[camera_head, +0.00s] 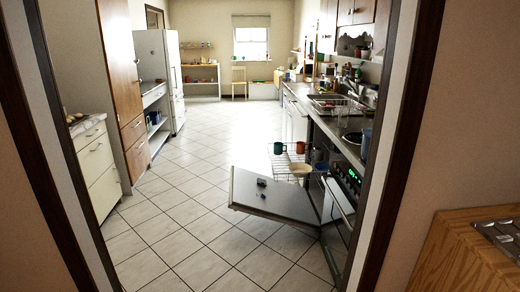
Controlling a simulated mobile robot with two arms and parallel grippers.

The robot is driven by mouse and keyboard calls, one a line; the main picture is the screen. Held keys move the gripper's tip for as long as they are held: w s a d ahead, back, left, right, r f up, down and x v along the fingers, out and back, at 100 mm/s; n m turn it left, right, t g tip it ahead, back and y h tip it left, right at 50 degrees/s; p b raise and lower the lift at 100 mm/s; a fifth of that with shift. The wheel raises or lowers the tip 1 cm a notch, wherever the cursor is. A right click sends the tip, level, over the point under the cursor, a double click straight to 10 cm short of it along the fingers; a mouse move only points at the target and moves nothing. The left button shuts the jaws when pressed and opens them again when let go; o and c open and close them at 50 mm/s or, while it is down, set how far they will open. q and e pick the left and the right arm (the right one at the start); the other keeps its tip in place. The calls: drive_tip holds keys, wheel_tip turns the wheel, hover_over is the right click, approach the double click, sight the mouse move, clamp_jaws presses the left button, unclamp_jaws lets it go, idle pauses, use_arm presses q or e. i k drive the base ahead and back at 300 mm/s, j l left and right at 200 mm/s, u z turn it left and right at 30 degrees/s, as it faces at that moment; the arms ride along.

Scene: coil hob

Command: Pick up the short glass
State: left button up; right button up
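I cannot make out the short glass for certain from here. A pulled-out dishwasher rack (284,162) at the right holds a green mug (278,148), a red mug (300,147) and a pale bowl (300,170). A dark blue cup (365,145) stands on the right counter (349,143). Small items by the sink (330,101) are too small to tell apart. Neither of my grippers is in view.
I look through a doorway with a dark frame (406,130). The lowered dishwasher door (275,197) juts over the tiled floor (180,215), which is clear left of it. Drawers (95,170) line the left. A wooden cabinet (450,250) stands at the near right.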

sight(335, 112)
drive_tip(key=i, duration=2.05)
drive_tip(key=j+u, duration=0.05)
drive_tip(key=j, duration=0.1)
